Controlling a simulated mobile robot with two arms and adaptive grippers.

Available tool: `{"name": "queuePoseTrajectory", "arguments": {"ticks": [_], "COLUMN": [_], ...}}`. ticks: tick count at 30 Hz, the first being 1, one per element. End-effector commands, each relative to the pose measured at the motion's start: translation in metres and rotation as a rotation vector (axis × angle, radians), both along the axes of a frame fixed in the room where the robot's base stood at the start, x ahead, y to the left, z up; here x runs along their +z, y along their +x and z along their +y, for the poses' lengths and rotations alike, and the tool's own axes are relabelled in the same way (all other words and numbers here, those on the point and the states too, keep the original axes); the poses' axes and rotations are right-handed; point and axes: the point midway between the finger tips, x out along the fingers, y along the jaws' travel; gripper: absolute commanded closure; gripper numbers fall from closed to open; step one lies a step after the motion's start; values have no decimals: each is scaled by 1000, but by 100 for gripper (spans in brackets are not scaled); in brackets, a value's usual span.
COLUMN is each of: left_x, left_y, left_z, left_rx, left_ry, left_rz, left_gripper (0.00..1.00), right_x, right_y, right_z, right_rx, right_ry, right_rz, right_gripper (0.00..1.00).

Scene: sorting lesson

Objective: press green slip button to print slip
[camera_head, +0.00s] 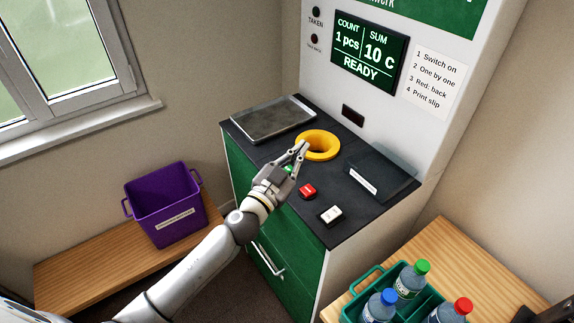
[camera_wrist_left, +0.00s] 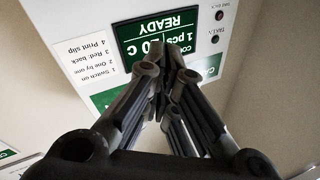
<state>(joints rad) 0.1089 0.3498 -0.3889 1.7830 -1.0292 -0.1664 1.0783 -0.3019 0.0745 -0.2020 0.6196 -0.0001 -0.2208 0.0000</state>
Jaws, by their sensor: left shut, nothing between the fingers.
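The green slip button (camera_head: 288,169) shows only as a small green patch, mostly hidden by my left gripper (camera_head: 301,148). That gripper is shut and empty, above the counter beside the yellow ring (camera_head: 331,146). I cannot tell whether it touches the button. In the left wrist view the closed fingers (camera_wrist_left: 165,78) point towards the machine's screen (camera_wrist_left: 165,38). The screen (camera_head: 369,51) reads 1 pcs, 10 c, READY in the head view. A dark and grey part at the bottom right corner seems to be my right gripper (camera_head: 527,313), mostly cut off.
A red button (camera_head: 307,191) and a white button (camera_head: 330,215) sit close by on the dark counter (camera_head: 290,215). A metal tray (camera_head: 272,119) lies behind. A purple bin (camera_head: 167,205) stands on a bench at left. A green crate (camera_head: 366,279) with bottles is at bottom right.

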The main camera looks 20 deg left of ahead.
Motion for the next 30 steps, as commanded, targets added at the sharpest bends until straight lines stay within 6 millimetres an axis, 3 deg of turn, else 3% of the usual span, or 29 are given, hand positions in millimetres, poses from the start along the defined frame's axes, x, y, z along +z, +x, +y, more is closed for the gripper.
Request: {"name": "queuePoseTrajectory", "arguments": {"ticks": [1,3,6,8,12,15,19,24,30], "left_x": [30,47,47,38,11,1,-4,-5,-5], "left_y": [9,13,18,23,43,58,68,71,71], "left_z": [-22,-51,-77,-79,-47,-8,29,45,45], "left_rx": [-116,-282,-481,-564,-607,-546,-461,-419,-419], "left_ry": [50,131,285,391,618,726,790,810,809], "left_rz": [-72,-109,-66,9,260,433,570,625,625], "left_gripper": [100,100,100,100,100,100,100,100,100], "right_x": [3,5,7,9,12,13,14,14,14], "right_y": [0,0,0,1,1,1,2,2,2], "right_z": [0,0,-1,-1,-4,-6,-7,-7,-7], "right_rx": [0,0,0,0,1,0,0,-1,-1], "right_ry": [0,0,-1,-2,-5,-7,-9,-8,-8], "right_rz": [0,0,-1,-1,-2,-2,-3,-4,-4], "right_gripper": [22,22,22,22,22,22,22,22,22]}}
